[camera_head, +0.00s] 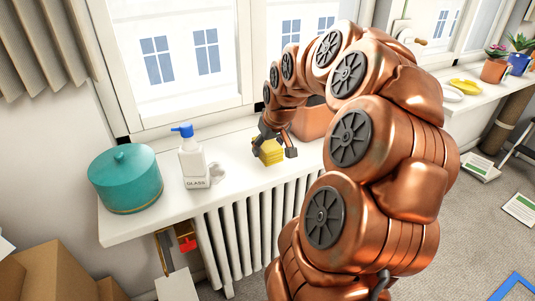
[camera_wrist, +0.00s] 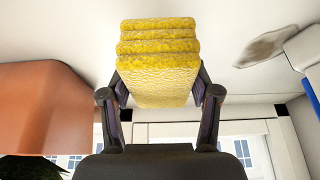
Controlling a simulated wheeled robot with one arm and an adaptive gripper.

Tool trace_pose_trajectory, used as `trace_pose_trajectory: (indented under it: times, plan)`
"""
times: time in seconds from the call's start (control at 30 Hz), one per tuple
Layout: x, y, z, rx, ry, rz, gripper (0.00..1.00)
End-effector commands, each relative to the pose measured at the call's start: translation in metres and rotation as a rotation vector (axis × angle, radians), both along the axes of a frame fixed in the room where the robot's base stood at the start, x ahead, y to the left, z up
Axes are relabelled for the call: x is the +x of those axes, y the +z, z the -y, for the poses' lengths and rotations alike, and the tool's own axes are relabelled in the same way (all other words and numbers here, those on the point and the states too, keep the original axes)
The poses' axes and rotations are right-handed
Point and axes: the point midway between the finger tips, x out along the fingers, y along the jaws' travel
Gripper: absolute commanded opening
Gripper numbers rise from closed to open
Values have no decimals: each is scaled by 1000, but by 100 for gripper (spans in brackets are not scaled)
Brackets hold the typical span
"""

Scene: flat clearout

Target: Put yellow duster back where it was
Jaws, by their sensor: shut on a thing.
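The yellow duster (camera_head: 268,152) is a folded stack of yellow cloth. My gripper (camera_head: 274,145) is shut on it at the white windowsill (camera_head: 230,158), between the spray bottle and the terracotta pot. In the wrist view the duster (camera_wrist: 158,70) sits between both fingers of my gripper (camera_wrist: 160,92), its folded layers facing the camera. Whether its underside touches the sill I cannot tell.
A white glass-cleaner bottle (camera_head: 193,165) with a blue top and a teal lidded tin (camera_head: 125,180) stand left on the sill. A grey patch (camera_wrist: 268,45) lies near the bottle. A terracotta pot (camera_head: 312,122) stands close right. A radiator (camera_head: 245,235) is below.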

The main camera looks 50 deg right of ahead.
Motion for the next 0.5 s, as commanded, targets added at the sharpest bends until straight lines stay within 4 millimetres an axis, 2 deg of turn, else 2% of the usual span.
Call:
trace_pose_trajectory:
  times: [0.2,0.5]
  plan:
    - [6,-2,5,0,0,0,34]
    - [5,-31,5,1,-1,0,34]
